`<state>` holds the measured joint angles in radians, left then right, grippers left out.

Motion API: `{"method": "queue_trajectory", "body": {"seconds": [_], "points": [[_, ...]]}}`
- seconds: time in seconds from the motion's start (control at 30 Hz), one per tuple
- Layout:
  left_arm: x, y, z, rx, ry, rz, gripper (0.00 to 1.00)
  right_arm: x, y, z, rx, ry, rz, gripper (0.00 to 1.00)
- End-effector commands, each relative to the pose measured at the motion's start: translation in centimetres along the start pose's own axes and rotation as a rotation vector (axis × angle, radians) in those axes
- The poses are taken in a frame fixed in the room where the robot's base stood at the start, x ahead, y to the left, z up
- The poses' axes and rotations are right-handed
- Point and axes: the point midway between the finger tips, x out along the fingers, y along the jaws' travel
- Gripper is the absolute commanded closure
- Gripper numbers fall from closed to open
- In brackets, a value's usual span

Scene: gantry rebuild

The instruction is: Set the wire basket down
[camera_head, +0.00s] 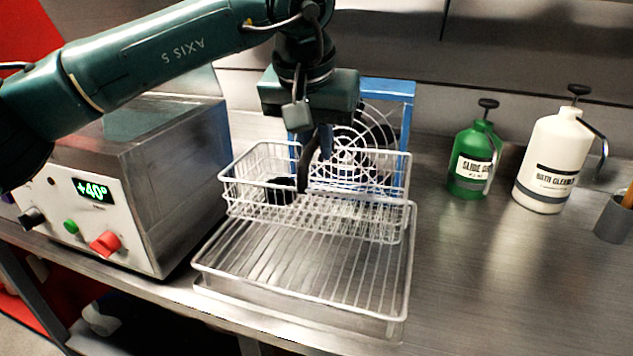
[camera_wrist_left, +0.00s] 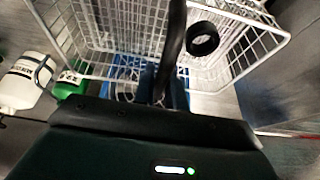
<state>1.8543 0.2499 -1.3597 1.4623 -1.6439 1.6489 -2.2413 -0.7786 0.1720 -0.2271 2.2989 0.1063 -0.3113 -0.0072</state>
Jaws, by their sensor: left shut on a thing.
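The white wire basket (camera_head: 250,196) hangs or rests over the back part of a white wire rack (camera_head: 300,268) on the steel bench. I cannot tell whether its bottom touches the rack. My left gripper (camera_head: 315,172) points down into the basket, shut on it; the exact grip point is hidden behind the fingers. In the left wrist view the basket (camera_wrist_left: 105,25) looks roughly level, with a black ring-shaped thing (camera_wrist_left: 202,39) inside. My right gripper is in neither view.
A steel box with a +40° display (camera_head: 92,190) stands close on the left. A blue-framed fan (camera_head: 408,110) stands behind the basket. A green bottle (camera_head: 472,172), a white bottle (camera_head: 548,150) and a grey cup (camera_head: 612,220) stand right. The bench front right is clear.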

Motion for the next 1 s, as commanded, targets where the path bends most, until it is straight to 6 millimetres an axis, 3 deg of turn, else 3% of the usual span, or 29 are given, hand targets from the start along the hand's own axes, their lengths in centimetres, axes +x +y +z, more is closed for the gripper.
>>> {"method": "queue_trajectory", "body": {"seconds": [0.4,0.67,0.7,0.93,1.0], "points": [[4.1,0.1,1.7,0.0,0.003,0.001,1.0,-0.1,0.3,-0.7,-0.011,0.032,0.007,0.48],[4.4,0.0,1.8,-0.002,0.004,0.0,1.0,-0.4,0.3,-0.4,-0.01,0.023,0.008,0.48],[4.5,0.1,1.8,-0.002,0.001,0.0,0.84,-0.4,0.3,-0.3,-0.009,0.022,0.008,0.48],[4.4,0.1,1.8,-0.001,0.002,0.0,0.65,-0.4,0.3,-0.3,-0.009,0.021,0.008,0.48],[4.4,0.1,1.8,-0.001,0.002,0.0,0.65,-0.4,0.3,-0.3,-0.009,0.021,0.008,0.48]]}}
